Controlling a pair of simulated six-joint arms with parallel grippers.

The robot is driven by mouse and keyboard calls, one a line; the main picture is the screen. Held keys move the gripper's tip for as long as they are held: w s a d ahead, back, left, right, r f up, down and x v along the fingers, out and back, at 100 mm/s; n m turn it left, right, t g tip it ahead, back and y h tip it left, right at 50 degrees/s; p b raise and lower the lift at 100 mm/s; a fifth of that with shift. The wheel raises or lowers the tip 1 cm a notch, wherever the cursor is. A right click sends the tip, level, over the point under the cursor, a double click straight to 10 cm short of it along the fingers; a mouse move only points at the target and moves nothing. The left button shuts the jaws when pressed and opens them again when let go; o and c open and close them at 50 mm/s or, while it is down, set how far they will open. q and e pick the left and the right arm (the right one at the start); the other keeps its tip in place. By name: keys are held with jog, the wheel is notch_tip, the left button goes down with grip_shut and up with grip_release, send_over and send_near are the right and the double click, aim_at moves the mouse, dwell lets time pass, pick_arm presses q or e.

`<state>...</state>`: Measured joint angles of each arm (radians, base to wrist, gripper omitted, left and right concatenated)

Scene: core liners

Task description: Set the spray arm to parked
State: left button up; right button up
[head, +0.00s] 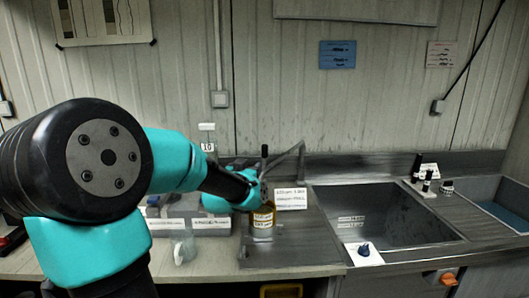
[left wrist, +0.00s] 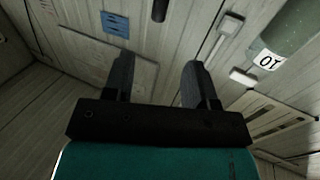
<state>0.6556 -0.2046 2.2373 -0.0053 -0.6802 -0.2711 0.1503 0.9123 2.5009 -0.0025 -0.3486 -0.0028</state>
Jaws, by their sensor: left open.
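A grey angled bar (head: 289,158), which looks like the spray arm, rises to the right behind the bench in the head view. A thin black upright rod (head: 264,158) stands just left of it. My left gripper (head: 257,184) is close to the rod's lower part; its fingers are partly hidden by my wrist. In the left wrist view the two fingers (left wrist: 158,65) are spread with nothing between them. A dark rod end (left wrist: 159,10) shows beyond them at the top edge. I cannot tell whether they touch anything. My right gripper is in neither view.
An amber bottle (head: 263,220) stands below my left gripper. White label cards (head: 291,199) are right of it. A clear cup (head: 183,248) stands on the front left bench.

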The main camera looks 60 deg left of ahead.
aim_at(264, 152)
pick_arm(q)
jog(key=x, duration=1.6)
jog(key=shift+w+f, duration=0.1)
grip_shut()
